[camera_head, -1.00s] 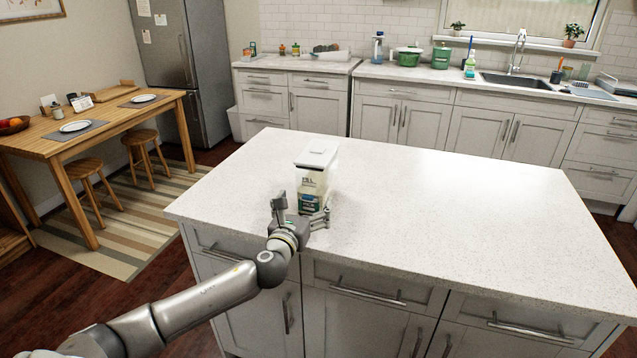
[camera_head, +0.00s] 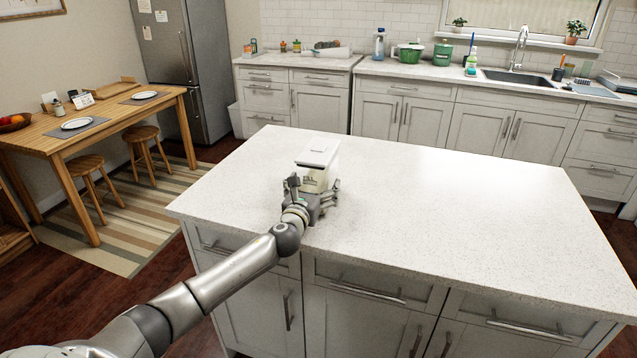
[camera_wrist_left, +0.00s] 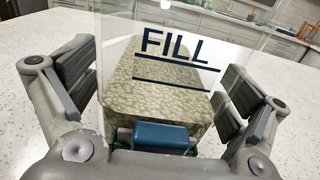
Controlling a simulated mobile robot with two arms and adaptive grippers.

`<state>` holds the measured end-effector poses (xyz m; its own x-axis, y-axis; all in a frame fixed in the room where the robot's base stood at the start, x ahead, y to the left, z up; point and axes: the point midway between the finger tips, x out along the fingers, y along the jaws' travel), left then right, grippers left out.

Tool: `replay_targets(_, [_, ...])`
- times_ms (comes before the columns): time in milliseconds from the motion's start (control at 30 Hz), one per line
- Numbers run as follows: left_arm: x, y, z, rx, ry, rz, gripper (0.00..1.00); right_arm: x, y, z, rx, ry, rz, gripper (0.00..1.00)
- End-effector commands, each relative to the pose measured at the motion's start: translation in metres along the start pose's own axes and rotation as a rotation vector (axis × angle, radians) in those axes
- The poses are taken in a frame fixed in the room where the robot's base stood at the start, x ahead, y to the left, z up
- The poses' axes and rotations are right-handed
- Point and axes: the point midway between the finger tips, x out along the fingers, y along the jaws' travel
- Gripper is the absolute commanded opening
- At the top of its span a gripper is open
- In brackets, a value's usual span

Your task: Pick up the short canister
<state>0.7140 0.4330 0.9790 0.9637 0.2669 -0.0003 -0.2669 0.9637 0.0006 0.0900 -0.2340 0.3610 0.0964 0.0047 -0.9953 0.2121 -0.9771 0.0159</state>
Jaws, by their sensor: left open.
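The short canister (camera_head: 318,163) is a clear box with a white lid and a "FILL" label, standing upright on the island counter. In the left wrist view the canister (camera_wrist_left: 165,85) fills the middle, with speckled greenish contents behind the clear wall. My left gripper (camera_head: 313,190) is at its near side and hides its lower part in the head view. In the wrist view the open fingers of my left gripper (camera_wrist_left: 165,90) stand on either side of the canister. Whether the fingers touch its walls is not clear. My right gripper is out of view.
The white island counter (camera_head: 430,210) is otherwise bare, with free room right of and behind the canister. A wooden table (camera_head: 100,120) with plates and two stools stands at the left. A back counter (camera_head: 440,72) holds bottles, a green pot and a sink.

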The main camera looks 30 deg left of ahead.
Motion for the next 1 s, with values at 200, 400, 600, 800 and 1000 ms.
replay_targets(200, [-0.0002,-0.0001,0.0,0.0,0.0,0.0,0.82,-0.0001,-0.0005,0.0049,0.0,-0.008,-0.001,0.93])
replay_targets(400, [-0.0003,0.0,0.0,0.0,0.0,0.0,0.57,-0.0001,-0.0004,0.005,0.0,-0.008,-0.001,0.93])
replay_targets(600, [-0.0003,0.0001,0.0002,0.0,0.0,0.0,0.31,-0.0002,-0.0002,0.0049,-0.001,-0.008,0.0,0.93])
replay_targets(800, [0.0005,0.0003,0.0051,-0.001,-0.008,0.0,0.2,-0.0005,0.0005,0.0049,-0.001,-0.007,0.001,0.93])
replay_targets(1000, [0.0005,0.0003,0.0068,-0.001,-0.008,0.0,0.19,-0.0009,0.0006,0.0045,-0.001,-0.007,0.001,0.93])
